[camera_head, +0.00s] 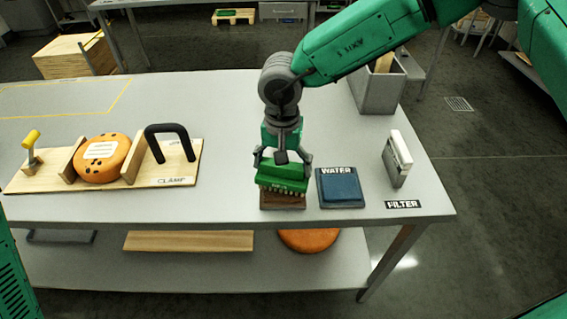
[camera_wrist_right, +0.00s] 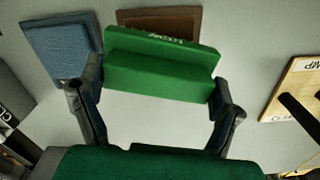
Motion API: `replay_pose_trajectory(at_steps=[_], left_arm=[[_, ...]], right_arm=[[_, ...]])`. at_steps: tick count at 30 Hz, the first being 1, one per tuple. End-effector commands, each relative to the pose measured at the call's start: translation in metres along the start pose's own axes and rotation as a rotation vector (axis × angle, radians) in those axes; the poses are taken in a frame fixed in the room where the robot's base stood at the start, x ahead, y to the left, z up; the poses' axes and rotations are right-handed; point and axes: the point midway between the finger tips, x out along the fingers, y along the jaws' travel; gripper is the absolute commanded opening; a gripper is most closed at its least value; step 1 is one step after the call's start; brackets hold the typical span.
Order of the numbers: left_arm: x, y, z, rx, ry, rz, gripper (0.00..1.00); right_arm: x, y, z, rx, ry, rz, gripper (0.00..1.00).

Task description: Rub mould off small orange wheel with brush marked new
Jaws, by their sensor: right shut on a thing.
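My right gripper (camera_head: 283,163) is shut on the sides of a green brush (camera_head: 282,178), bristles down. The brush also shows between the fingers in the right wrist view (camera_wrist_right: 160,75), with white lettering on top that is upside down and partly cut off. It is over a brown pad (camera_head: 283,201); I cannot tell whether the bristles touch it. The small orange wheel (camera_head: 121,166), with dark spots and a white label, sits between wooden blocks of the clamp board (camera_head: 178,170) at the left. My left gripper is not in view.
A blue pad marked WATER (camera_head: 341,188) lies just right of the brush. A white filter block (camera_head: 398,158) and a grey bin (camera_head: 378,92) stand farther right. The clamp's black handle (camera_head: 168,143) rises between brush and wheel. Another orange wheel (camera_head: 308,240) is on the lower shelf.

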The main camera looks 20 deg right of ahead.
Motion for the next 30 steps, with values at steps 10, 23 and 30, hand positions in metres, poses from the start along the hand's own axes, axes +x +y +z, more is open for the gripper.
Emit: replay_pose_trajectory(at_steps=[10,23,30], left_arm=[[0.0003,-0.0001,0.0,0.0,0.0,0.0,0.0],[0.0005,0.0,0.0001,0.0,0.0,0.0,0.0],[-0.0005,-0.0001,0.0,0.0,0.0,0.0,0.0]], right_arm=[[0.0044,0.0005,-0.0007,0.0,0.0,-0.002,0.63],[0.0068,0.0005,-0.0008,0.0,0.0,-0.001,0.63],[0.0067,0.0004,-0.0006,0.0,0.0,-0.001,0.63]])
